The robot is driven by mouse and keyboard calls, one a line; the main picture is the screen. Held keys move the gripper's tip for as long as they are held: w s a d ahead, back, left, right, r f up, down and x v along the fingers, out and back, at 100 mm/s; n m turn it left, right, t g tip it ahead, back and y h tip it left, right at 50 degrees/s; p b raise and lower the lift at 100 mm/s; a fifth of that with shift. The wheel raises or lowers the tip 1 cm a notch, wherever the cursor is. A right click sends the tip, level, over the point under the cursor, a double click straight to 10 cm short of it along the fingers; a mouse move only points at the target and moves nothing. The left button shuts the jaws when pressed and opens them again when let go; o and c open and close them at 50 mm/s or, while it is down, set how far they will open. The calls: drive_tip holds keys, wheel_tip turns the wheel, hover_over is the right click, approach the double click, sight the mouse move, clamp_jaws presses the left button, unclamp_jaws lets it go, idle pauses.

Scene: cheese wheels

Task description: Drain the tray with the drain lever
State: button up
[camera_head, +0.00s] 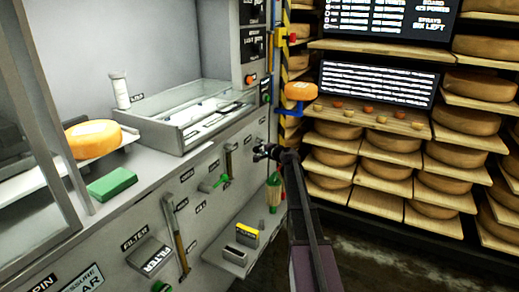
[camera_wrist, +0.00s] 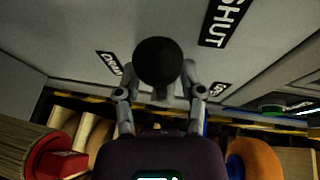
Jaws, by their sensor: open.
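The tray (camera_head: 205,138) is a clear-walled basin set into the grey counter, with white pieces lying in it. My gripper (camera_head: 262,152) is at the panel below the tray's right end. In the wrist view a round black knob (camera_wrist: 158,62) shows at my gripper (camera_wrist: 158,92), with one finger on each side of it. The fingers are apart, and I cannot tell whether they touch the knob. A label on the left that seems to read DRAIN (camera_wrist: 110,66) and a large SHUT label (camera_wrist: 224,20) are on the panel. The lever's shaft is hidden behind the knob.
A green bottle (camera_head: 273,192) stands close below my gripper. Cheese shelves (camera_head: 385,175) fill the right. A blue bracket (camera_head: 290,107) holds an orange cheese.

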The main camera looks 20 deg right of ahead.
drive_tip(key=shift+w, duration=0.1)
clamp_jaws()
drive_tip(key=shift+a, duration=0.15)
